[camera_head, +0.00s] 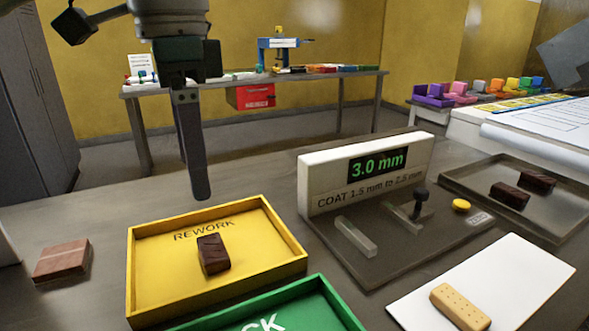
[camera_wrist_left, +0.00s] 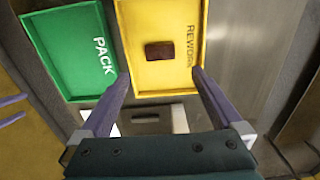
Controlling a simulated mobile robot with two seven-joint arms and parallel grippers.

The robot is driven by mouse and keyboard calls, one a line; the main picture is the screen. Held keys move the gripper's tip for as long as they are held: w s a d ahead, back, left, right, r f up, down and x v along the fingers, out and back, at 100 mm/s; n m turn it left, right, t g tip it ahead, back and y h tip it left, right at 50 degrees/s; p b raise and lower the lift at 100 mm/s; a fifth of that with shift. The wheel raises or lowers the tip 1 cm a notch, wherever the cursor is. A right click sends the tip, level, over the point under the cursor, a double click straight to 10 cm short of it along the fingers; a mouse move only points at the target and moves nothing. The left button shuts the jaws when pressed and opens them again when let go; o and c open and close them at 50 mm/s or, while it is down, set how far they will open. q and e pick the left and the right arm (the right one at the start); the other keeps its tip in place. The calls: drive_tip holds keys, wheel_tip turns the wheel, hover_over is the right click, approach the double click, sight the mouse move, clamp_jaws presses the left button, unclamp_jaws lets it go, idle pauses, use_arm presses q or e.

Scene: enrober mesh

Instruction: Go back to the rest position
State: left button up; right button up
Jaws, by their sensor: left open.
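My left gripper (camera_head: 200,190) hangs in the air in the head view, fingers pointing down, above and behind the yellow REWORK tray (camera_head: 138,275). In the left wrist view its two fingers (camera_wrist_left: 159,80) are spread apart with nothing between them. A dark chocolate bar (camera_head: 212,253) lies in the yellow tray, apart from the gripper; it also shows in the left wrist view (camera_wrist_left: 159,50). The green PACK tray (camera_head: 334,303) is cut off by the bottom edge of the head view. My right gripper does not show in either view.
A gauge stand (camera_head: 315,195) reading 3.0 mm stands right of the yellow tray. A metal tray (camera_head: 562,222) with two dark bars is at the right. A plain biscuit (camera_head: 460,307) lies on a white sheet (camera_head: 525,268). A reddish-brown block (camera_head: 62,260) sits at the left.

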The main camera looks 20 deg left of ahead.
use_arm(q)
drive_tip(key=shift+r, duration=0.25)
drive_tip(key=s+d+f+t+h+p, duration=0.2)
drive_tip(key=s+d+f+p, duration=0.2)
drive_tip(key=s+d+p, duration=0.7)
drive_tip(key=s+a+r+n+t+y+p, duration=0.1)
drive_tip(key=s+a+r+n+p, duration=0.15)
drive_tip(key=s, duration=0.25)
drive_tip(key=s+a+r+n+t+p, duration=0.1)
drive_tip(key=s+a+r+n+p, duration=0.1)
drive_tip(key=s+n, duration=0.15)
wheel_tip(320, 180, up, 37)
drive_tip(key=p, duration=3.7)
drive_tip(key=shift+s+a+r+y, duration=0.15)
drive_tip(key=shift+s+r+y, duration=0.05)
drive_tip(key=shift+s+y, duration=0.25)
